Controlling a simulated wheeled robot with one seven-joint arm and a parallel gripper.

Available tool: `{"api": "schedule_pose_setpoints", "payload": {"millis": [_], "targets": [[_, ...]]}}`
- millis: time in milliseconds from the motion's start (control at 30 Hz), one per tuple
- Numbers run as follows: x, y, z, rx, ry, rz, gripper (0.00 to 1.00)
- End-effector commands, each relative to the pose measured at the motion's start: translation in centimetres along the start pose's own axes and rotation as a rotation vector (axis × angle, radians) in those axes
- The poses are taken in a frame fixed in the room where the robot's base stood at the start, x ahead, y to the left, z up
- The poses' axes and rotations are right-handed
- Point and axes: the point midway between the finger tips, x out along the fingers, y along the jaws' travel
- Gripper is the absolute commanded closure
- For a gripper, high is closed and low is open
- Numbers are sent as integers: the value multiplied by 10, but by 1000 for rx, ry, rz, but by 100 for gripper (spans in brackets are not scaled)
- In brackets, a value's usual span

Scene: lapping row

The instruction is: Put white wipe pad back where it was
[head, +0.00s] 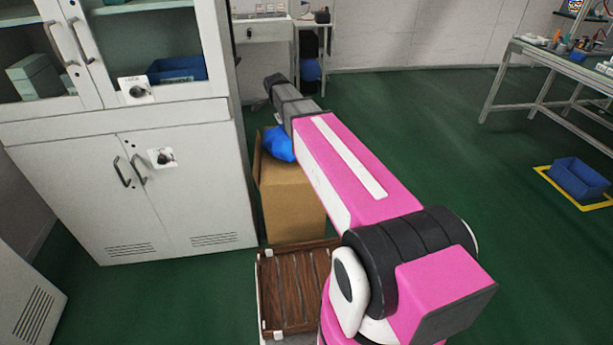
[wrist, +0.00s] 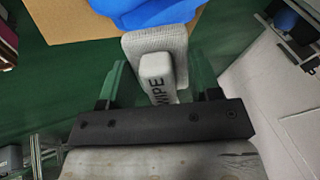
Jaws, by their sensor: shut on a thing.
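The white wipe pad (wrist: 162,52) is a pale rectangular pad with a block handle marked "WIPE". It shows in the wrist view, directly in front of my gripper (wrist: 158,84), which is shut on its handle. The pad is held in the air, with the floor seen below it. In the head view my arm reaches away to the upper left and the wrist end (head: 275,86) hangs over the area behind the cardboard box. The pad and the fingertips are hidden from the head view.
A cardboard box (head: 290,201) with a blue bag (head: 279,144) at its top stands right of the grey cabinet (head: 180,205). A slatted brown tray (head: 293,290) is near me. A bench (head: 555,62) and a blue bin (head: 578,177) are far right. Green floor between is clear.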

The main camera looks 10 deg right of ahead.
Motion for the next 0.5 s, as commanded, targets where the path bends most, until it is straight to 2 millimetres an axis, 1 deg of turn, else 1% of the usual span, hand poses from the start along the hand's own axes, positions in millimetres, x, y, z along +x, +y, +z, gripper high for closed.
{"api": "schedule_pose_setpoints", "payload": {"millis": [33,100,200,333,500], "targets": [[18,7,12,38,-35,75,61],[35,24,27,96,-84,170,61],[53,45,45,167,-141,269,61],[70,67,64,235,-197,353,61],[81,84,77,283,-237,405,61]]}}
